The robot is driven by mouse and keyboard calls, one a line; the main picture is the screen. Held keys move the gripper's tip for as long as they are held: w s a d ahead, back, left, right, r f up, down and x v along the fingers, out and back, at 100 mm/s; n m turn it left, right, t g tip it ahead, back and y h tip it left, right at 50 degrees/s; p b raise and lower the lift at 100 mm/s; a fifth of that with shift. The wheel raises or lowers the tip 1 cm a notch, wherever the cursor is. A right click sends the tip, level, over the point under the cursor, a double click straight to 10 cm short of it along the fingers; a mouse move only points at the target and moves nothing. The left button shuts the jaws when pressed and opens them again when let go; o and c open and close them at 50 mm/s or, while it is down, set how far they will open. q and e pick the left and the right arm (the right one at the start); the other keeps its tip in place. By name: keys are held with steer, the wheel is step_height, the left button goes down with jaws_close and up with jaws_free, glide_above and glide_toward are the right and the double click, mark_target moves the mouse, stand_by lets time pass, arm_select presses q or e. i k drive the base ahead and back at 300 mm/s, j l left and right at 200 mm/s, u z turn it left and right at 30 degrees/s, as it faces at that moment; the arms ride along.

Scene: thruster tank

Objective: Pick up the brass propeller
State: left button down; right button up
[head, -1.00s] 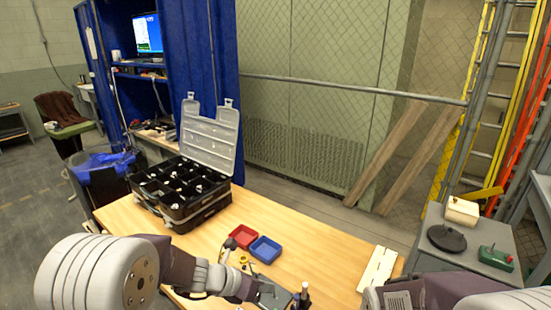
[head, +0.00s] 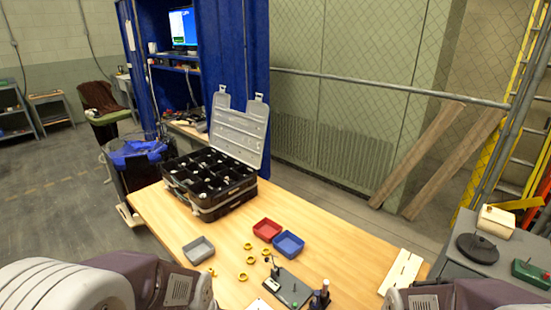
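Several small brass-coloured pieces lie on the wooden table (head: 330,250), in front of the red and blue trays. One brass piece (head: 248,246) is nearest the red tray, another (head: 252,260) just in front of it, and a third (head: 243,277) closer to me. A further one (head: 211,272) sits by the grey tray. They are too small to tell which is the propeller; some look ring-shaped. Parts of my two arms show at the bottom left and bottom right. Neither gripper is in view.
A grey tray (head: 198,250), a red tray (head: 267,229) and a blue tray (head: 288,244) stand on the table. A dark fixture plate (head: 287,287) with upright parts is at the front. An open black case (head: 210,200) stands behind left. A pale slotted board (head: 401,272) lies right.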

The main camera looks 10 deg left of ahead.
mark_target(211, 270)
steer(key=u, duration=0.95)
